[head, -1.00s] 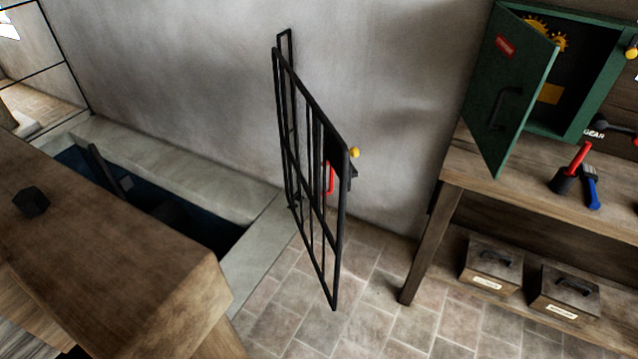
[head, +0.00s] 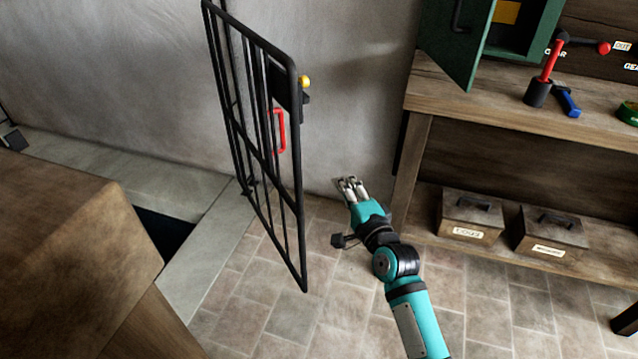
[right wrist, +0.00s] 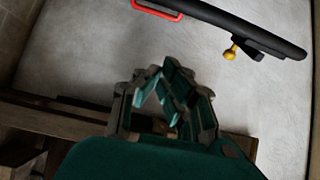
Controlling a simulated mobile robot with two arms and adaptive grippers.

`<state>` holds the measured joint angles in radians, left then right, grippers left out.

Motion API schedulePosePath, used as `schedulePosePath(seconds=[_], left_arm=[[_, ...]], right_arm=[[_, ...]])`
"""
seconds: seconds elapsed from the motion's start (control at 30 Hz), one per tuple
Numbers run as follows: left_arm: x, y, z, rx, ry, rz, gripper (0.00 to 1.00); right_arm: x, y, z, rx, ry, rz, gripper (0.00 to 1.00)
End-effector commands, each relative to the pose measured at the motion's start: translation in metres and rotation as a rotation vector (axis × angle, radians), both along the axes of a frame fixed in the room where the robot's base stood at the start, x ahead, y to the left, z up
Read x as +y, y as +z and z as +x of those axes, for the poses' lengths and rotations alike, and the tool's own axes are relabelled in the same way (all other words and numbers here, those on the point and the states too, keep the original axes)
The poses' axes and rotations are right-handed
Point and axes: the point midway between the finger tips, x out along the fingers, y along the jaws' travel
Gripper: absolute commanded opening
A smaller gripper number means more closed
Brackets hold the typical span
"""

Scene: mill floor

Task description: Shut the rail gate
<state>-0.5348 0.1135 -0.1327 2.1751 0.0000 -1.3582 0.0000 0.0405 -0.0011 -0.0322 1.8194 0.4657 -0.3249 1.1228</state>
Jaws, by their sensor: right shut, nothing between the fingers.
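The rail gate (head: 262,140) is a black barred metal gate standing open, swung out from the wall at the channel's edge. It has a red handle (head: 280,131) and a yellow knob (head: 304,82) near its free edge. In the right wrist view the red handle (right wrist: 160,9), the yellow knob (right wrist: 230,54) and a black gate bar (right wrist: 245,28) show along the top. My right gripper (head: 351,184) is shut and empty, to the right of the gate and below the handle, apart from it. It also shows in the right wrist view (right wrist: 172,90). My left gripper is not in view.
A wooden workbench (head: 500,112) stands at the right, with a green cabinet (head: 455,45) on top and two labelled boxes (head: 470,214) (head: 551,233) on its lower shelf. A wooden block-like counter (head: 75,235) is at the left, beside the dark channel (head: 165,237). Tiled floor lies clear around the gate.

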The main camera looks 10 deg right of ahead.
Motion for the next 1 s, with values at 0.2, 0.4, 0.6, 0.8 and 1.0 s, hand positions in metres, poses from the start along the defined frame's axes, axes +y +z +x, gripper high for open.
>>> schedulePosePath(seconds=[0.2,0.4,0.6,0.8,1.0], left_arm=[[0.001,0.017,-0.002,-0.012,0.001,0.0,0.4],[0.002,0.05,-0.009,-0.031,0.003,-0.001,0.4],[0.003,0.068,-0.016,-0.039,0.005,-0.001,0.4],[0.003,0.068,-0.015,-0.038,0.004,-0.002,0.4],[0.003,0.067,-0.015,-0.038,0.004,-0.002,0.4]], right_arm=[[0.005,0.003,0.025,-0.006,0.001,0.009,0.0],[0.012,0.001,0.068,-0.005,0.001,0.006,0.0],[0.026,0.001,0.095,-0.003,0.004,0.009,0.0],[0.047,0.002,0.081,-0.002,0.001,0.006,0.0],[0.052,0.002,0.078,-0.002,0.0,0.004,0.0]])
